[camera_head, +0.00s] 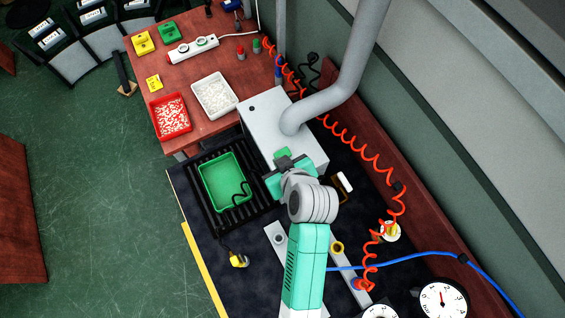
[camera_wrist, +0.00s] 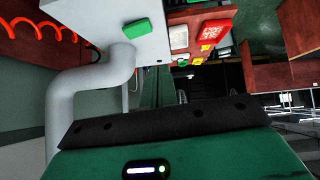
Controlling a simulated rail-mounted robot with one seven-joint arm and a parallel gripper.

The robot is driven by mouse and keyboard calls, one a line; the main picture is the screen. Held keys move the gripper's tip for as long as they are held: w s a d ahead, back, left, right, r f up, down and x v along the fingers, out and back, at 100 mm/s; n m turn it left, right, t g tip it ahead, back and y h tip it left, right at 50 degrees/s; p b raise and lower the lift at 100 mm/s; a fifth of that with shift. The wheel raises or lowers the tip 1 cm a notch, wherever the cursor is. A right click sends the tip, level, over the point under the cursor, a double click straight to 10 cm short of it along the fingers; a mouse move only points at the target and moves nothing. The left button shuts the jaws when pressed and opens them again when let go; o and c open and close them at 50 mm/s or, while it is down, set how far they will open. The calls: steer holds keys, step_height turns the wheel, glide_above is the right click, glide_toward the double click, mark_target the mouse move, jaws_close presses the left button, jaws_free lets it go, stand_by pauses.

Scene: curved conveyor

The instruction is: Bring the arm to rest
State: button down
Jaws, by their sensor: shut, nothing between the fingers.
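My arm reaches up from the bottom of the head view, with its pale green link below and a grey wrist joint above. My gripper (camera_head: 287,162) is at the end of it, beside the light grey box (camera_head: 262,118). Its dark fingers look shut and hold nothing. In the wrist view, the green gripper body with a dark strip fills the lower part, and the fingertips cannot be made out. A small green block (camera_wrist: 136,28) lies on the face of the grey box (camera_wrist: 88,18). In the head view the block (camera_head: 282,153) shows just beyond the fingers.
A green tray (camera_head: 203,187) sits on a black roller conveyor left of my gripper. A thick grey pipe (camera_head: 345,85) rises from the box. A red coiled hose (camera_head: 350,137) runs along the right. A red bin (camera_head: 158,103) and a white bin (camera_head: 203,82) stand on the brown table.

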steer(key=v, duration=0.3)
steer(key=shift+s+a+r, duration=0.15)
steer(key=shift+r, duration=0.05)
steer(key=shift+r, duration=0.1)
steer(key=w+r+m+t+h+p, duration=0.1)
steer(key=w+r+t+p, duration=0.25)
steer(key=r, duration=1.15)
steer(key=w+r+m+t+h+p, duration=0.1)
steer(key=w+r+t+p, duration=0.2)
steer(key=r, duration=1.3)
steer(key=s+r+m+t+p, duration=0.1)
steer(key=s+r+t, duration=0.2)
steer(key=r, duration=0.8)
steer(key=s+a+r+m+t+p, duration=0.1)
steer(key=s+r+t, duration=0.2)
steer(key=r, duration=0.8)
steer(key=s+a+r+m+t+p, duration=0.1)
steer(key=s+r+t, duration=0.3)
steer(key=r, duration=0.7)
steer(key=shift+s+m+h, duration=0.3)
steer(key=shift+h, duration=0.1)
steer(key=shift+r, duration=0.15)
